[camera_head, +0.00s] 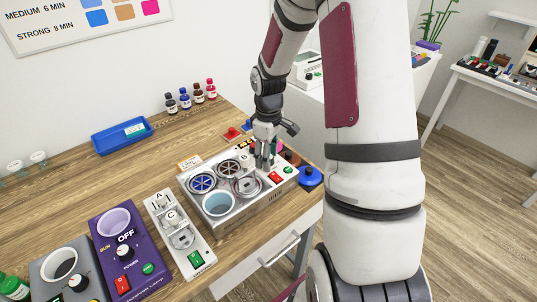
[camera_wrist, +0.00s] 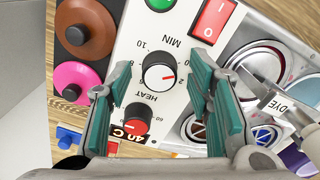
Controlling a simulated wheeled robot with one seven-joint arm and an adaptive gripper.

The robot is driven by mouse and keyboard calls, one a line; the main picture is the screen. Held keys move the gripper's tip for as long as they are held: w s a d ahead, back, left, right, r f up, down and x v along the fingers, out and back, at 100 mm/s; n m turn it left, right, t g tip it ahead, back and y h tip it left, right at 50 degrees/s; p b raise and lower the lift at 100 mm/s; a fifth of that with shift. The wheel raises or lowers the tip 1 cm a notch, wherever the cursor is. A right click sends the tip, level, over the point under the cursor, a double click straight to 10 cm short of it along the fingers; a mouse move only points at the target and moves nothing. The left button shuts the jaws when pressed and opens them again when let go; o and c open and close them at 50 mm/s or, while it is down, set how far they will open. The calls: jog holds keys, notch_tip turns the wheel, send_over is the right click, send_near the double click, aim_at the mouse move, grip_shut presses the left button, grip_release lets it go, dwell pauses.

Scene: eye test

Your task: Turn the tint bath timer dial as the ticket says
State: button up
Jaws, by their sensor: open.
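The tint bath unit (camera_head: 262,205) is a silver box with round wells at the right of the wooden table. My gripper (camera_head: 265,160) is above its right end, hiding the dial there. In the wrist view my gripper (camera_wrist: 160,65) is open, its teal-padded fingers on either side of the MIN dial (camera_wrist: 158,77). The dial is black with a white face and a red mark pointing right in that view. Contact cannot be told. A small card (camera_head: 190,162) stands behind the bath; its writing is too small to read. The wall chart (camera_head: 75,30) shows "MEDIUM 6 MIN" and "STRONG 8 MIN".
A red-faced HEAT dial (camera_wrist: 138,117) is close to the MIN dial. A red switch (camera_wrist: 213,18) and a green button (camera_wrist: 160,4) are also on the panel. A purple lamp unit (camera_head: 127,250), a blue tray (camera_head: 104,141) and small bottles (camera_head: 185,101) stand further left.

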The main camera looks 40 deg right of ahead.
grip_shut()
jog(key=shift+m, duration=0.3)
jog(key=m, duration=0.4)
jog(key=m+b, duration=0.1)
jog(key=m, duration=1.3)
jog(key=shift+m, duration=0.3)
dwell(0.4)
